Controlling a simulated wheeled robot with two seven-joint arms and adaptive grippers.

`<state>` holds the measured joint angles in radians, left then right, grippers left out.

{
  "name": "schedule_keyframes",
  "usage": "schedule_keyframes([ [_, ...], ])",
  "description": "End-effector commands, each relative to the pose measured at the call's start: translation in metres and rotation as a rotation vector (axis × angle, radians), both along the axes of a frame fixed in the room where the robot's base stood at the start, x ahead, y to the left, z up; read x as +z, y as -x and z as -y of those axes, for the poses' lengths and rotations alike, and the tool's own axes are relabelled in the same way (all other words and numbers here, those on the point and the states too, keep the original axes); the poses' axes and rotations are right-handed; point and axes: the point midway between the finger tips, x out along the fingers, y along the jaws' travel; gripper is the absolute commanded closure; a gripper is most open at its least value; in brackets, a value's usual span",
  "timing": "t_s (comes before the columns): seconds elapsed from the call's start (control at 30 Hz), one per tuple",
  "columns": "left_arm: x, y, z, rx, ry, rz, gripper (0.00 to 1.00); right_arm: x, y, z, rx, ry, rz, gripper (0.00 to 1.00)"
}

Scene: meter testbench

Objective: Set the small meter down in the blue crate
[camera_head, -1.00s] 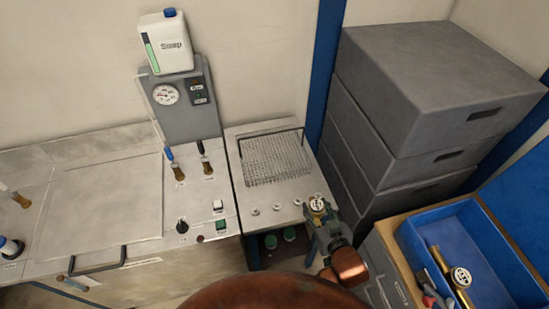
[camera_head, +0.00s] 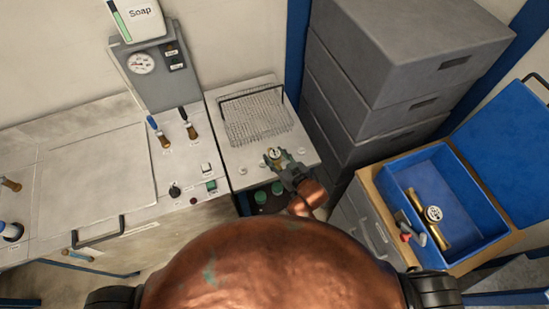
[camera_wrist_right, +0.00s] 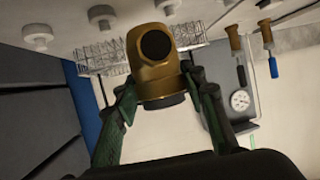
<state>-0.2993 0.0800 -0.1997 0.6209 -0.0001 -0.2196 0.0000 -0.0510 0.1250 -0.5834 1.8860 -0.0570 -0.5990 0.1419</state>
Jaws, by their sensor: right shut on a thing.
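The small meter, a brass body with a pale round dial (camera_head: 274,153), is in my right gripper (camera_head: 284,160) near the front right corner of the metal bench. In the right wrist view the brass meter (camera_wrist_right: 154,62) shows its dark round opening between the two fingers of the gripper (camera_wrist_right: 160,100). The blue crate (camera_head: 468,185) lies at the right, apart from the gripper. A longer brass meter (camera_head: 430,215) with a white dial lies in the crate. My left gripper is not in view.
Stacked grey boxes (camera_head: 385,75) stand between the bench and the crate, toward the back. A wire rack (camera_head: 255,118) sits on the bench. Grey and red tools (camera_head: 409,228) lie at the crate's left edge. The crate's right part is free.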

Motion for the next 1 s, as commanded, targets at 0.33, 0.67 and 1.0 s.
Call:
schedule_keyframes([
  [0.33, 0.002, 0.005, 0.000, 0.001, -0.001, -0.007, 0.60, -0.029, -0.016, -0.001, -0.001, -0.002, 0.000, 1.00],
  [0.67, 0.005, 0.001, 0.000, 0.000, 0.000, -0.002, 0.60, -0.047, -0.016, -0.001, 0.000, -0.001, 0.004, 1.00],
  [1.0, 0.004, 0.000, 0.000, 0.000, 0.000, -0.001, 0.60, -0.052, -0.016, -0.001, 0.000, 0.000, 0.000, 0.55],
])
